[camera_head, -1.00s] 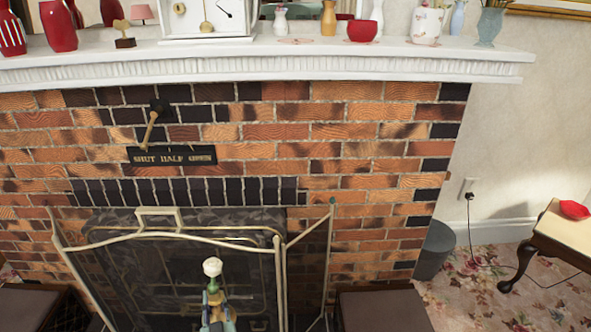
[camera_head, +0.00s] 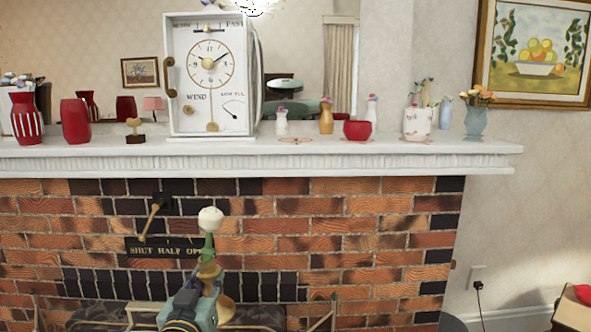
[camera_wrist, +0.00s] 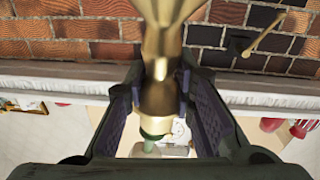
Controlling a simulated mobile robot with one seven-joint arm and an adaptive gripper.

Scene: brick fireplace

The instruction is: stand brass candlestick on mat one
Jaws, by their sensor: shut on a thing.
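The brass candlestick (camera_head: 208,268) is upright in front of the brick chimney breast, below the mantel shelf. It has a green part and a rounded white top above the brass. My gripper (camera_head: 205,289) is shut on its brass stem. In the wrist view the candlestick (camera_wrist: 160,75) runs between the two dark finger pads of my gripper (camera_wrist: 160,103). Thin patterned mats lie on the mantel: a bare one (camera_head: 297,140) right of the clock, and others partly hidden under the red bowl and the floral jug. I cannot tell which is mat one.
The white mantel shelf (camera_head: 330,159) holds a large clock (camera_head: 211,75), red vases at left, small vases, a red bowl (camera_head: 357,130), a floral jug (camera_head: 418,122) and a blue vase (camera_head: 475,120). A hooked brass handle (camera_head: 153,216) sticks out from the bricks.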

